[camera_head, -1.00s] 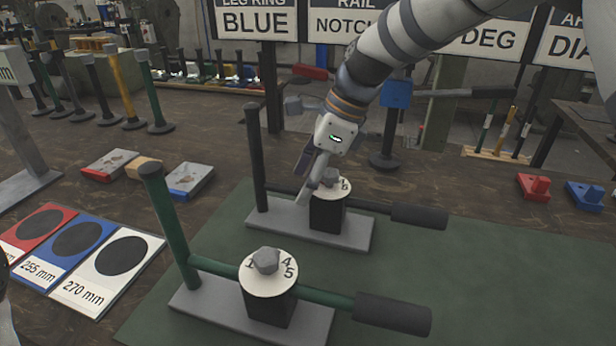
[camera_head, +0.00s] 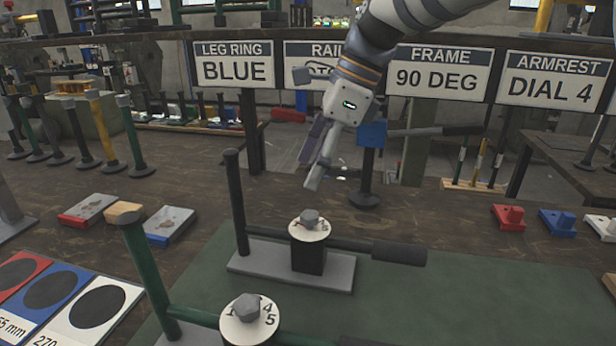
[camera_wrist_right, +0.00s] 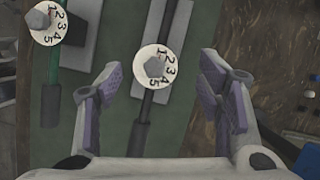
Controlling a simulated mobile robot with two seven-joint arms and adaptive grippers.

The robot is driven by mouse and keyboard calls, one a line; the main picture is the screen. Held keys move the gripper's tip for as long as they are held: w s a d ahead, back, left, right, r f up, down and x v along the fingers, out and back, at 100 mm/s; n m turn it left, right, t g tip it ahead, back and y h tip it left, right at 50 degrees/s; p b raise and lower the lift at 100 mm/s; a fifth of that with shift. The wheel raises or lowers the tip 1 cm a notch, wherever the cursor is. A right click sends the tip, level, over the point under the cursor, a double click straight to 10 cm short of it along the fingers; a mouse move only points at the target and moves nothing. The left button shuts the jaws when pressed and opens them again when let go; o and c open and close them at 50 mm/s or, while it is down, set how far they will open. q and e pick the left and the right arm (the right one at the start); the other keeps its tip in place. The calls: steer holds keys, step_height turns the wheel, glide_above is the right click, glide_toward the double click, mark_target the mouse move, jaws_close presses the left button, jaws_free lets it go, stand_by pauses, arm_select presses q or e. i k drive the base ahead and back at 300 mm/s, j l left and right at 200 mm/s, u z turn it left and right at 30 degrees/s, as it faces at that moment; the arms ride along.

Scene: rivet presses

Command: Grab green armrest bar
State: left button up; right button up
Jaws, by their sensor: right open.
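An upright green bar (camera_head: 134,138) with a round dark foot stands on the bench at the left, beside a yellow bar (camera_head: 102,130). More green bars (camera_head: 462,160) stand in a wooden rack at the right; I cannot tell which is the armrest bar. The sign ARMREST DIAL 4 (camera_head: 556,80) hangs at the right. My right gripper (camera_head: 309,168) is open and empty, above the black-handled press (camera_head: 306,255). The right wrist view shows its fingers (camera_wrist_right: 158,88) spread apart, with the press dial (camera_wrist_right: 154,68) visible between them. My left gripper is out of view.
A green-handled press (camera_head: 250,318) stands in front on the green mat (camera_head: 450,290). Size cards (camera_head: 92,312) and small red, tan and blue blocks (camera_head: 170,224) lie at left. Red (camera_head: 508,217) and blue (camera_head: 557,223) fixtures sit at right. The mat's right half is mostly clear.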

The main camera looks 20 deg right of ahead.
mark_target(181, 326)
steer(key=k+j, duration=0.25)
steer(key=k, duration=0.2)
steer(key=k+j, duration=0.3)
steer(key=k, duration=0.2)
steer(key=k+j, duration=0.25)
steer(key=k, duration=0.2)
